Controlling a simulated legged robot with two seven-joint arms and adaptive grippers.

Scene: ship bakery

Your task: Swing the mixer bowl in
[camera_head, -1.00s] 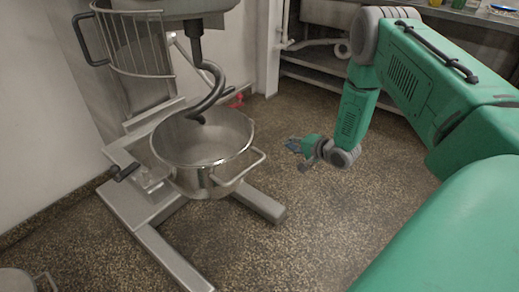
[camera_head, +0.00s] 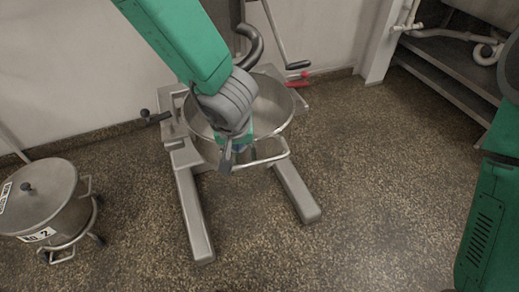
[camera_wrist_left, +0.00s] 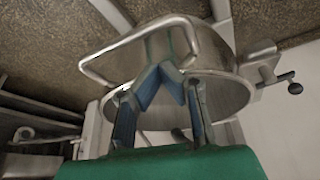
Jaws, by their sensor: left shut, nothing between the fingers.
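The steel mixer bowl (camera_head: 272,104) sits on the mixer's low frame, with the dough hook (camera_head: 250,47) above and behind it. A loop handle (camera_head: 272,160) sticks out from the bowl's front. My left gripper (camera_head: 226,160) points down at the bowl's front, by the left part of the handle. In the left wrist view its fingers (camera_wrist_left: 168,76) are together and empty in front of the bowl (camera_wrist_left: 214,48), with the handle (camera_wrist_left: 100,72) to their left. I cannot tell whether they touch it. My left arm hides part of the mixer and bowl. My right gripper is out of view.
A lidded pot (camera_head: 40,195) on a wheeled base stands at the left. The mixer's legs (camera_head: 298,190) reach forward. A red lever (camera_head: 298,84) and a black-knobbed crank (camera_head: 155,117) flank the bowl. The floor front right is clear. Shelving (camera_head: 440,75) stands at the back right.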

